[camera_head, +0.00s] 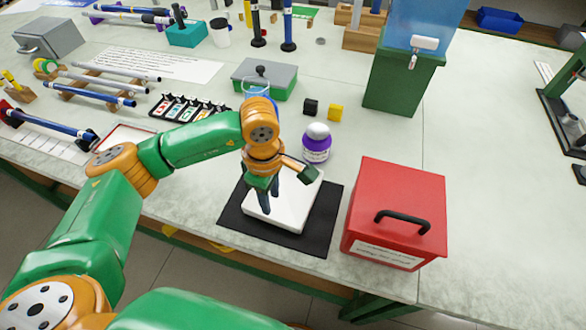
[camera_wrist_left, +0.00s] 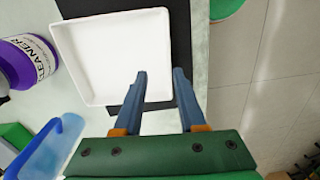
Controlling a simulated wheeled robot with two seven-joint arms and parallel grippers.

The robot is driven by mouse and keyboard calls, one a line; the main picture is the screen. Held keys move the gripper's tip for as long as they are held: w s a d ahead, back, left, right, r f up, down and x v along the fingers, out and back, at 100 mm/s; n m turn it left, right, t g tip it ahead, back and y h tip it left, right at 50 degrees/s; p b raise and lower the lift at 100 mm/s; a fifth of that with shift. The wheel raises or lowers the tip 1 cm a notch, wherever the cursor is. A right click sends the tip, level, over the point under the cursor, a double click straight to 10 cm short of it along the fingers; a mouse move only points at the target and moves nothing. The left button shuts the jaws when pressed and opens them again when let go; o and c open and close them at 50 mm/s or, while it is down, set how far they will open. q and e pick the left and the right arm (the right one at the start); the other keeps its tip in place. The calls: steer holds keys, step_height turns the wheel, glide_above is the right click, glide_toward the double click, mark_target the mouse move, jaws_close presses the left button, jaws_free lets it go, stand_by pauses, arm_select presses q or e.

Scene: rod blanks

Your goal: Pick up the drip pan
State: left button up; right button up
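The drip pan is a white, square, shallow tray (camera_head: 296,205) lying on a black mat (camera_head: 318,232) near the front edge of the bench. My left gripper (camera_head: 264,204) points down at the pan's left part in the head view. In the left wrist view the pan (camera_wrist_left: 112,52) shows its raised rim. There my left gripper (camera_wrist_left: 159,72) is open, one blue finger over the pan's inside and the other over the mat, with the pan's edge between them. Whether either finger touches the rim I cannot tell. My right gripper is not in view.
A red box (camera_head: 398,205) with a black handle stands close right of the mat. A purple-labelled cleaner bottle (camera_head: 316,146) stands just behind the pan, also in the left wrist view (camera_wrist_left: 25,62). A green stand with a blue tank (camera_head: 402,80) is farther back. Bench right of the red box is clear.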

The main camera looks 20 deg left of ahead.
mark_target(270, 218)
arm_select(q)
steer(key=shift+f, duration=0.3)
steer(key=shift+s+a+f+p, duration=0.1)
steer(key=shift+s+f+p, duration=0.9)
steer(key=shift+f+p, duration=0.05)
step_height(270, 218, down, 3)
steer(key=shift+s, duration=0.15)
steer(key=shift+w+f, duration=0.4)
steer(key=shift+s+r, duration=0.1)
steer(key=shift+s, duration=0.05)
jaws_close()
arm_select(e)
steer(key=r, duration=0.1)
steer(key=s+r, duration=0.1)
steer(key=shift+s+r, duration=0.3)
